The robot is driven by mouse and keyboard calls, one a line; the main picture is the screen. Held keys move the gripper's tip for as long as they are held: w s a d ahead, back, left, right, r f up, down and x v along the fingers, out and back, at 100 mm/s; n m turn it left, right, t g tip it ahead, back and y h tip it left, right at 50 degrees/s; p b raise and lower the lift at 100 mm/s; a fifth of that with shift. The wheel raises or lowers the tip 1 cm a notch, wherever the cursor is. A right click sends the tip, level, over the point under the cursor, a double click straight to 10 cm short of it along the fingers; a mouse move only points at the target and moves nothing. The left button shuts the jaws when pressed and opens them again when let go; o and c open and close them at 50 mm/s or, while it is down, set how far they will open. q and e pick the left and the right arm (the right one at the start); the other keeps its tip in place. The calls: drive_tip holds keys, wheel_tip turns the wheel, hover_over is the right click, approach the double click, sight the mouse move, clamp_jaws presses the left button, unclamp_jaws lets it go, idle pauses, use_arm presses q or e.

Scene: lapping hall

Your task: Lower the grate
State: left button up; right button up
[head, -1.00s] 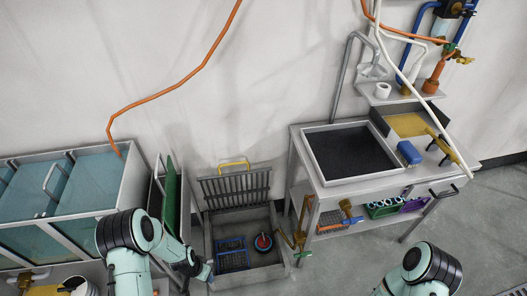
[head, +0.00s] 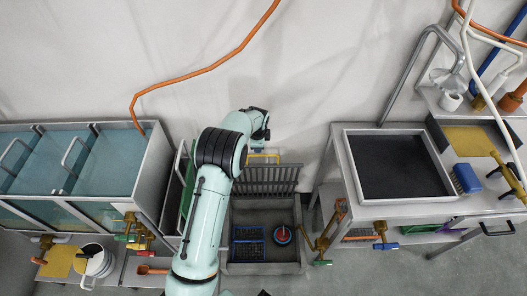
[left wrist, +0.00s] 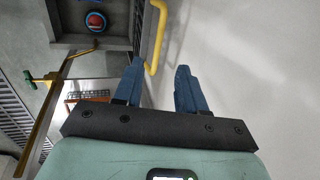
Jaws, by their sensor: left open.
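The grate (head: 272,181) is a dark slatted panel standing raised at the back of a grey floor basin (head: 265,268). A yellow handle (head: 263,156) sits on its top edge, against the wall side. My left gripper (head: 259,126) is above and just behind the handle, partly hidden by its own arm. In the left wrist view my gripper (left wrist: 157,85) is open, with blue fingers apart and nothing held. The handle (left wrist: 155,40) shows there just ahead of the fingertips, nearer the left finger; contact cannot be told. My right gripper is not in view.
A blue basket (head: 248,252) and a round red-and-blue object (head: 283,234) lie in the basin. A sink bench (head: 395,205) stands at right, glass-fronted tanks (head: 80,165) at left. A green panel (head: 187,190) stands beside the basin.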

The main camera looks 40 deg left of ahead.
use_arm(q)
drive_tip(key=p+x, duration=0.1)
drive_tip(key=x, duration=1.1)
drive_tip(key=shift+r, duration=0.1)
clamp_jaws()
